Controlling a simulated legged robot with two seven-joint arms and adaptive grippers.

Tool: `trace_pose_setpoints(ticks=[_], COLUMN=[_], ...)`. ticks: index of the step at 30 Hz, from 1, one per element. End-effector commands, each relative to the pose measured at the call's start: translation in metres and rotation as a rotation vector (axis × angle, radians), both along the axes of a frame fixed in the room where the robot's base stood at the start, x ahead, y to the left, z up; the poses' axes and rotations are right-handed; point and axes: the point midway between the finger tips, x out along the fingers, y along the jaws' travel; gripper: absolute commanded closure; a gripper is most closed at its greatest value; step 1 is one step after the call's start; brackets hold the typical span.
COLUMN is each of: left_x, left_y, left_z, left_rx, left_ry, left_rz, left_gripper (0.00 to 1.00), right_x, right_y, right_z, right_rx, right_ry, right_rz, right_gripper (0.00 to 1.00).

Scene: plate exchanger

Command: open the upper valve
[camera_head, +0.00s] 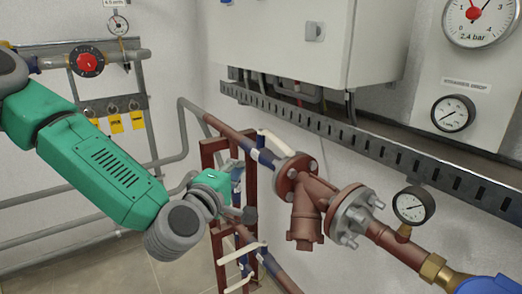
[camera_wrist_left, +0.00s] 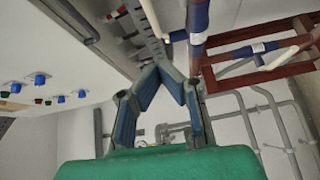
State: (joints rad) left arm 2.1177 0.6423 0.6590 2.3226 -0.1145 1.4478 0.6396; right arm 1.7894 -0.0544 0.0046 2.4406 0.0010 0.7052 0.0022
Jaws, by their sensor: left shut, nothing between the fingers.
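The upper valve is a blue body (camera_head: 265,157) on the upper brown pipe, with a cream lever (camera_head: 275,143) just above it. In the left wrist view a blue valve body (camera_wrist_left: 198,16) shows beyond the fingertips, near the cable tray. My left gripper (camera_head: 243,212) is below and a little left of the upper valve in the head view, in front of the brown frame. Its fingers (camera_wrist_left: 168,68) meet at the tips in the wrist view. It is shut and empty, apart from the lever. My right gripper is not in view.
A lower valve with a cream lever (camera_head: 243,253) sits below my gripper. The brown frame (camera_head: 216,240) stands behind it. A flanged strainer (camera_head: 308,205) and a gauge (camera_head: 413,205) are to the right. A slotted cable tray (camera_head: 330,128) and a white cabinet (camera_head: 285,40) hang above.

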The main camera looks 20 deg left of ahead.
Motion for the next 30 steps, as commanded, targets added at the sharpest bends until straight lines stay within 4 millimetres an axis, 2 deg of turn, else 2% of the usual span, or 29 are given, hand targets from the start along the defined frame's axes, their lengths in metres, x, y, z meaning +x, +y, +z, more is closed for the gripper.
trace_pose_setpoints(ticks=[5,8,20,24,30], left_x=[0.002,0.015,0.097,0.11,0.12], left_y=[0.005,0.004,-0.005,-0.024,-0.033], left_z=[0.003,0.004,0.004,0.004,0.004], left_rx=[-0.063,-0.061,-0.056,-0.056,-0.058], left_ry=[-0.017,-0.017,-0.017,-0.015,-0.017], left_rz=[-0.022,-0.021,-0.021,-0.023,-0.021], left_gripper=[1.0,1.0,1.0,1.0,1.0], right_x=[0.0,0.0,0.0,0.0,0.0], right_y=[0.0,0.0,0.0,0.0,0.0], right_z=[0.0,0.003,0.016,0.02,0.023], right_rx=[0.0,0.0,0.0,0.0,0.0], right_ry=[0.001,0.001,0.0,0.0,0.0], right_rz=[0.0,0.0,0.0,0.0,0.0], right_gripper=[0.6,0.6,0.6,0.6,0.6])
